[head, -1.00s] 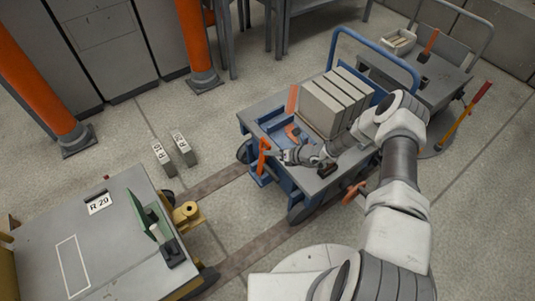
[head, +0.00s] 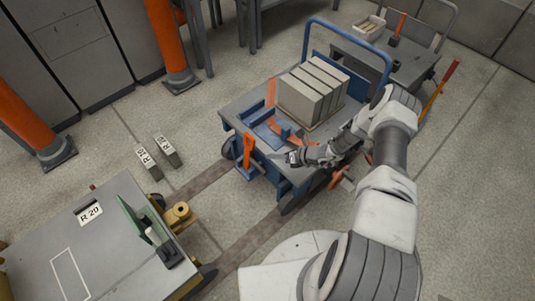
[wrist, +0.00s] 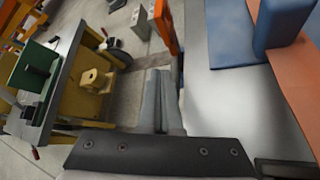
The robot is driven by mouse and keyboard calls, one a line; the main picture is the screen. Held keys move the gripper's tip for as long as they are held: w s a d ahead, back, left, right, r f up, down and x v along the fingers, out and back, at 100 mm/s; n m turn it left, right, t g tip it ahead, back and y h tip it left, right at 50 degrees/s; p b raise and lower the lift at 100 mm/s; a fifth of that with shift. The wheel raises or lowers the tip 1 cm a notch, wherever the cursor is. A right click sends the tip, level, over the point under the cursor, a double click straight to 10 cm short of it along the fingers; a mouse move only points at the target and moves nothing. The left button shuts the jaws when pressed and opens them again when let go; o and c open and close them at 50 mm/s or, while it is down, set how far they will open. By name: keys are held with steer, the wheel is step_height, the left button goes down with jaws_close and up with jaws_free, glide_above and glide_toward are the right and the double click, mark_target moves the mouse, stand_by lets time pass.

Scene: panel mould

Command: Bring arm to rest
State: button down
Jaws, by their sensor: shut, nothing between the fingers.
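My gripper (head: 288,157) is at the near left edge of the blue trolley (head: 229,112), just right of an upright orange lever (head: 248,150). In the wrist view its two grey fingers (wrist: 161,100) are together with nothing between them. The orange lever (wrist: 166,25) stands beyond the fingertips, apart from them. The trolley's grey deck (wrist: 225,95) lies to the right of the fingers. My arm reaches over the right part of the trolley and hides some of its deck and near side.
Pale blocks (head: 312,92) stand upright on the trolley, close to my forearm. A blue push handle (head: 345,40) rises behind them. Bare floor lies to the right.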

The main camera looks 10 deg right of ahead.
step_height(320, 180, up, 32)
steer(key=s+a+n+g+h, duration=0.2)
steer(key=s+n+g, duration=0.15)
steer(key=n, duration=1.35)
steer(key=s+r+n+h, duration=0.4)
steer(key=s+r+n, duration=0.45)
steer(key=r, duration=0.65)
steer(key=s+d+r+n+t+h+p, duration=0.1)
steer(key=s+d+r+n+t+h, duration=0.2)
steer(key=s, duration=0.6)
steer(key=s+d+r+n+h, duration=0.1)
steer(key=s+d+r+n, duration=0.1)
steer(key=s+r+n, duration=0.45)
step_height(320, 180, up, 19)
steer(key=s+m+p, duration=0.1)
steer(key=m+p, duration=0.2)
steer(key=p, duration=1.7)
steer(key=shift+s+a+f, duration=0.15)
steer(key=shift+s+f, duration=0.05)
steer(key=shift+s, duration=0.05)
